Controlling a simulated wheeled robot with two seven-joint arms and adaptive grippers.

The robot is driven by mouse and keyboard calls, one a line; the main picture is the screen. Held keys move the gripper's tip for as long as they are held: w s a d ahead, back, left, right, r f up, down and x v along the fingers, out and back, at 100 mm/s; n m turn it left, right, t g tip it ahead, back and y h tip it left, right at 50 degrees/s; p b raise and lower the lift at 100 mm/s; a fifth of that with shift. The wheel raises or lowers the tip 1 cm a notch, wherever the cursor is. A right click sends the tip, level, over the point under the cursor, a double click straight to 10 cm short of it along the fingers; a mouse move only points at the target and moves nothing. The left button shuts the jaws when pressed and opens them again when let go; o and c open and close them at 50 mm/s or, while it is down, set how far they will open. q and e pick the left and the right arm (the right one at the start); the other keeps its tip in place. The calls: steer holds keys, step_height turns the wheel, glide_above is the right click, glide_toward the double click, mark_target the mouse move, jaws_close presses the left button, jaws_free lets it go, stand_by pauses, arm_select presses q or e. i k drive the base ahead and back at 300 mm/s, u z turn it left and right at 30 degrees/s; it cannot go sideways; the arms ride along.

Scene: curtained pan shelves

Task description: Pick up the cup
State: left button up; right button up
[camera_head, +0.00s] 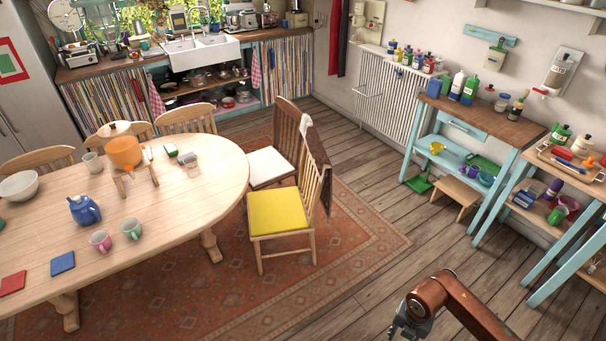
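Three cups stand on the oval wooden table (190,235). A pink cup (100,241) and a pale green cup (132,229) stand close together near its front edge. A grey-white cup (92,162) stands farther back, beside an orange pot (124,152). I cannot tell which cup is meant. My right arm reaches in from the bottom right, and my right gripper (408,322) is at the bottom edge over the wooden floor, far from the cups. It is small and partly cut off, so its opening cannot be made out. My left gripper is not in view.
A blue teapot (84,210), a white bowl (19,186) and blue (62,263) and red (12,283) squares are on the table. A yellow-cushioned chair (278,212) stands at its right end. Blue-legged shelves (480,120) line the right wall. The floor between is clear.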

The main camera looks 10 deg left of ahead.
mark_target(100, 240)
steer(key=u, duration=0.4)
steer(key=i, duration=2)
steer(key=u, duration=1.95)
steer(key=i, duration=0.95)
steer(key=u, duration=1.3)
steer(key=i, duration=0.55)
steer(key=u, duration=0.15)
